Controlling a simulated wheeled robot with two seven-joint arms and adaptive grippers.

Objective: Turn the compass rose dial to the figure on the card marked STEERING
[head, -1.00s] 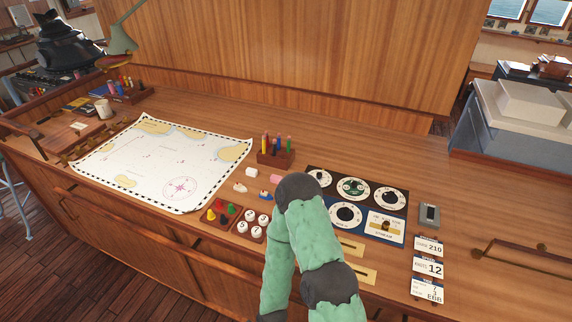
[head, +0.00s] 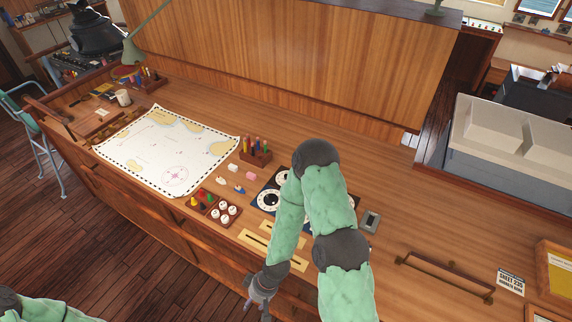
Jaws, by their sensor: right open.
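The dark dial panel (head: 257,207) lies on the desk, mostly hidden behind my right arm. Two white-ringed dials show at its left: a lower one (head: 268,199) and part of an upper one (head: 283,178). I cannot make out the compass rose dial; my arm covers the panel's middle. The cards beside the panel, STEERING among them or not, are hidden too. My right gripper (head: 260,290) is open and empty, hanging at the desk's front edge, well below and apart from the panel. My left gripper is out of view; only a piece of my left arm shows bottom left.
Brass plates (head: 263,240) lie in front of the panel. A grey device (head: 370,221), a brass rail (head: 445,276) and a SHEET card (head: 511,282) are right.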

